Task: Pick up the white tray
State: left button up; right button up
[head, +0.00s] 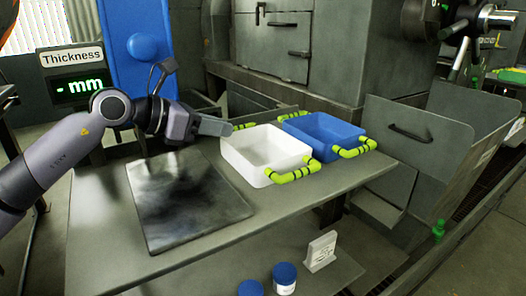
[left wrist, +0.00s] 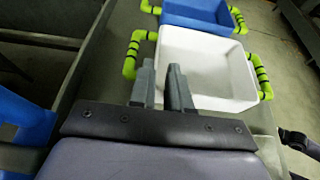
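The white tray (head: 246,164) stands upright on the grey table, with a yellow-green, black-banded handle (head: 293,176) at its front right and another at its back left, partly hidden by my gripper. It looks empty. It also shows in the left wrist view (left wrist: 205,68), just beyond my fingers, with handles on both sides. My left gripper (head: 222,127) is at the tray's back-left side, near the far handle. Its two fingers (left wrist: 162,72) stand a little apart with nothing visible between them. I cannot tell if they touch the tray. My right gripper is not in view.
A blue tray (head: 320,133) with similar handles stands close behind and right of the white tray. A dark flat plate (head: 185,200) lies on the table (head: 105,250) to the left. Blue-lidded jars (head: 285,278) and a small white sign (head: 321,252) are on a lower shelf.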

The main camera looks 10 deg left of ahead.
aim_at(239, 128)
pick_arm(q)
jog(key=shift+p+x, duration=0.3)
jog(key=shift+x, duration=2.45)
jog(key=shift+w+a+r, duration=0.1)
jog(key=shift+w+r, duration=0.05)
jog(key=shift+r, duration=0.05)
grip_shut()
